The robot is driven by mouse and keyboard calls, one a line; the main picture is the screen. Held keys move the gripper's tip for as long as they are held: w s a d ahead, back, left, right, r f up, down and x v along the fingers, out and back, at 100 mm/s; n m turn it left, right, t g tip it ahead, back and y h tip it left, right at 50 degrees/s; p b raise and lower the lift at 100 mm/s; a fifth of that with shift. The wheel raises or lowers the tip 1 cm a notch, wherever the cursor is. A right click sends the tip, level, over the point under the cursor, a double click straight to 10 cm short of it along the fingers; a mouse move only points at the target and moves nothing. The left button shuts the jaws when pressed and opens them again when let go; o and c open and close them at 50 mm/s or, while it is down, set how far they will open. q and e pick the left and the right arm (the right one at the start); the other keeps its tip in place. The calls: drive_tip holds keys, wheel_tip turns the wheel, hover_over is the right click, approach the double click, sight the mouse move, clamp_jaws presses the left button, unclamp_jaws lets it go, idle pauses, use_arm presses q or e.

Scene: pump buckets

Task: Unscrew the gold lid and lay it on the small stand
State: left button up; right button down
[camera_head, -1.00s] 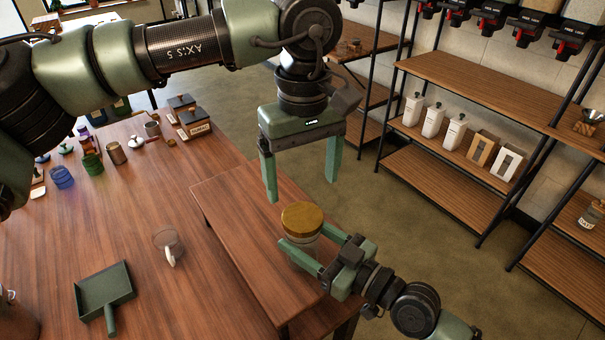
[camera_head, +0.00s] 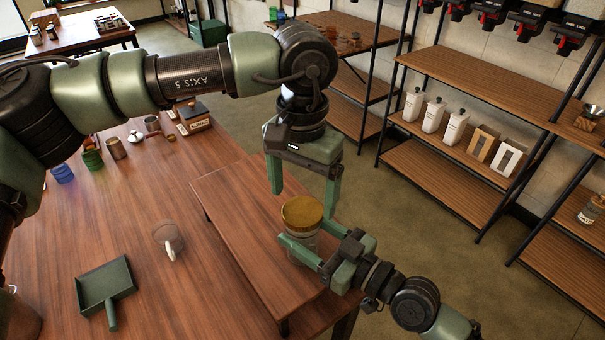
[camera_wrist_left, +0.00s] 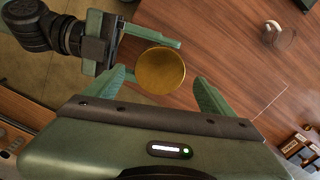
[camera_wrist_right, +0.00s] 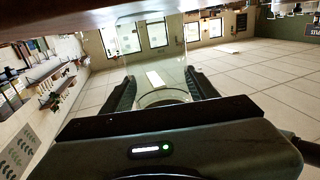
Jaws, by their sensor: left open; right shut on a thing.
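A clear glass jar (camera_head: 300,244) with a round gold lid (camera_head: 302,212) is upright over the right side of the low wooden stand (camera_head: 222,200). I cannot tell if its base touches the stand. My right gripper (camera_head: 306,241) is shut on the jar's side, below the lid. The right wrist view shows clear glass between its fingers (camera_wrist_right: 163,85). My left gripper (camera_head: 304,200) points down above the lid, open and empty. In the left wrist view the lid (camera_wrist_left: 160,71) lies between and beyond its fingertips (camera_wrist_left: 166,83).
A glass cup (camera_head: 168,238) and a green dustpan (camera_head: 105,288) sit on the big table (camera_head: 130,210) left of the stand. Several small containers stand further back. Shelves (camera_head: 480,85) line the right side. The stand's left part is clear.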

sight(302, 211)
use_arm(q)
drive_tip(key=shift+f, duration=1.55)
drive_tip(key=shift+c, duration=0.3)
